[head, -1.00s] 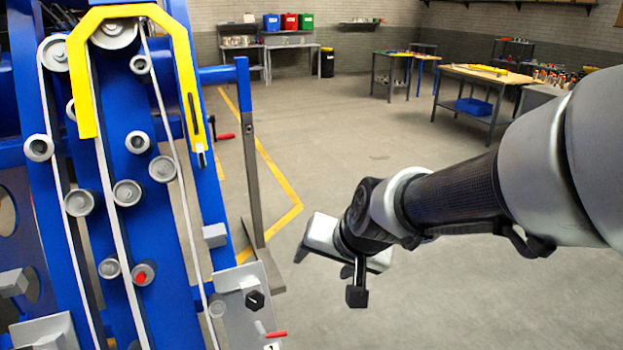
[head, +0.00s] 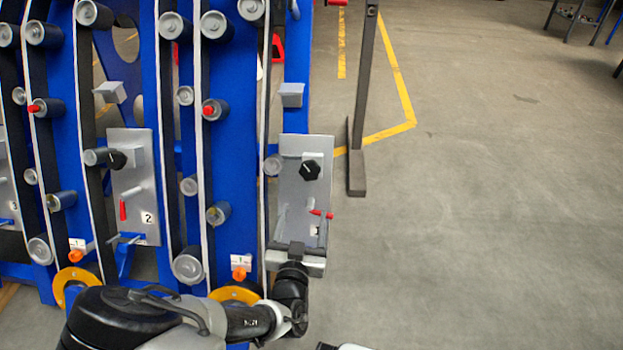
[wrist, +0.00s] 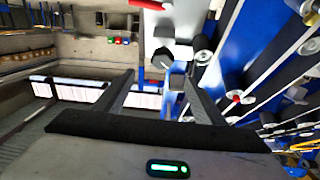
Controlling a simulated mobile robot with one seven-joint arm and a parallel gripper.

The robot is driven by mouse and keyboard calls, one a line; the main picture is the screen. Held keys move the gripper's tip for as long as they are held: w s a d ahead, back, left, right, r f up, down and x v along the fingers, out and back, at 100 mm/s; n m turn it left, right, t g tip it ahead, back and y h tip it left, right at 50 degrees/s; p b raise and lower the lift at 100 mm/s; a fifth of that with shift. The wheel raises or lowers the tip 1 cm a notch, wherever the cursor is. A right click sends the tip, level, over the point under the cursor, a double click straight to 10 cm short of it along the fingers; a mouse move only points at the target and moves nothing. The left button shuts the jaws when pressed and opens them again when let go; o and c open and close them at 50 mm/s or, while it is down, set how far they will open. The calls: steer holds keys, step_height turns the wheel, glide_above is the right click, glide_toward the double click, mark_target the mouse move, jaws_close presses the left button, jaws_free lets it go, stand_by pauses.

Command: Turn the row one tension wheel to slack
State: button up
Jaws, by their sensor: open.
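A grey plate (head: 291,183) sits low on the right side of the blue chassis and carries a black faceted knob (head: 309,170), apparently the row one tension wheel. Its number label is partly hidden behind my gripper. A red-handled lever (head: 321,213) is below the knob. My gripper (head: 301,222) is open and empty, in front of the plate's lower part and below the knob in the picture. In the wrist view the black knob (wrist: 162,58) shows between and beyond the fingertips (wrist: 160,76), apart from them. The knob's setting is not readable.
A similar plate marked 2 (head: 147,200) with a black knob (head: 117,159) and red lever stands to the left. Rollers and belts (head: 205,150) cover the blue chassis. Orange knobs (head: 239,274) are low down.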

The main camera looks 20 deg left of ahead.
mark_target(310, 173)
steer(key=w+a+b, duration=0.1)
steer(key=w, duration=0.4)
steer(key=w+a+b, duration=0.1)
steer(key=w, duration=0.5)
steer(key=w+a+b, duration=0.1)
steer(key=w+a, duration=0.1)
steer(key=w, duration=0.3)
steer(key=shift+w, duration=0.35)
steer(key=c, duration=1.1)
steer(key=shift+o, duration=0.2)
steer(key=shift+r+n+y, duration=0.1)
steer(key=shift+n+y, duration=0.2)
steer(key=shift+n, duration=0.1)
